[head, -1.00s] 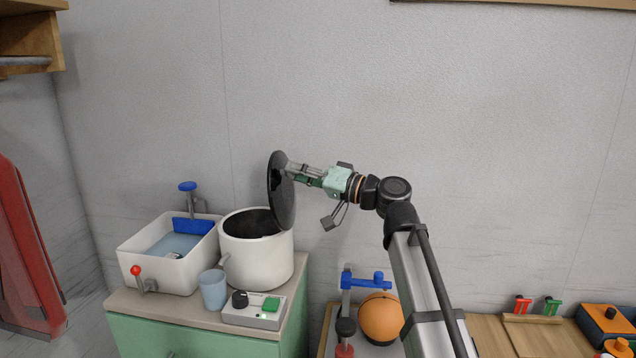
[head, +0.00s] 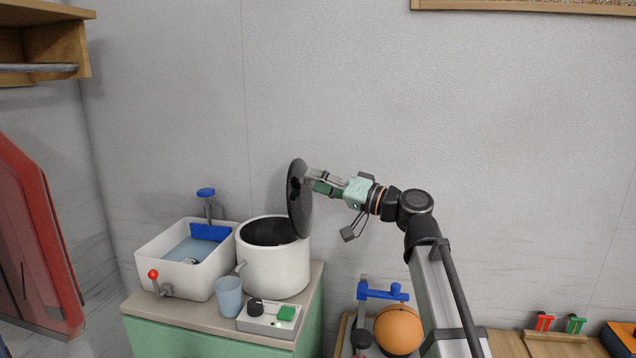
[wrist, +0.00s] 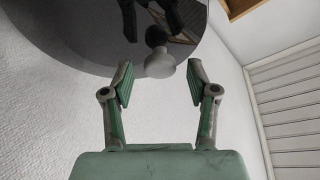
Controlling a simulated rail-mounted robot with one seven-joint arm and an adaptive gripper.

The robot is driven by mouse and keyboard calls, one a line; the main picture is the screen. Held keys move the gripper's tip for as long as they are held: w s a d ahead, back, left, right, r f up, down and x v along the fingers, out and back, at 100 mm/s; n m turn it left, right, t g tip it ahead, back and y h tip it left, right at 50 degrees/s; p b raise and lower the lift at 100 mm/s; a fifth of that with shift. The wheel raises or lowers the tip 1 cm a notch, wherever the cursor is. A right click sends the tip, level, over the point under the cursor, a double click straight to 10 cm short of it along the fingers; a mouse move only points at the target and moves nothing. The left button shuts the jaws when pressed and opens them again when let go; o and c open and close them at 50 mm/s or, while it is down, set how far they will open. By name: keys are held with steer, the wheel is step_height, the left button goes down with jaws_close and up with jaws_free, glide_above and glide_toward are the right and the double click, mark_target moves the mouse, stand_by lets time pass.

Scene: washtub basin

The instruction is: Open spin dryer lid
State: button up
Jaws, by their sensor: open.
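The spin dryer (head: 274,270) is a white round drum with a dark inside, standing on the cabinet. Its dark round lid (head: 299,199) stands nearly upright at the drum's right edge, leaving the top uncovered. My gripper (head: 314,180) is at the right face of the lid. In the wrist view my gripper (wrist: 160,85) is open, with its two fingers apart. The lid's grey knob (wrist: 159,63) lies between and just beyond the fingertips, and I see no finger closed on it. The lid (wrist: 90,30) fills the upper part of that view.
Left of the drum is a white basin (head: 150,262) with water and a blue tap (head: 206,193). A blue cup (head: 229,297) and a control box (head: 258,322) stand in front. An orange ball (head: 398,330) and a blue-handled fixture (head: 383,292) are below my arm.

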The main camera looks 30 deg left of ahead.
steer(key=d+f, duration=0.1)
steer(key=d, duration=1)
steer(key=shift+d+f, duration=0.25)
steer(key=shift+d, duration=0.05)
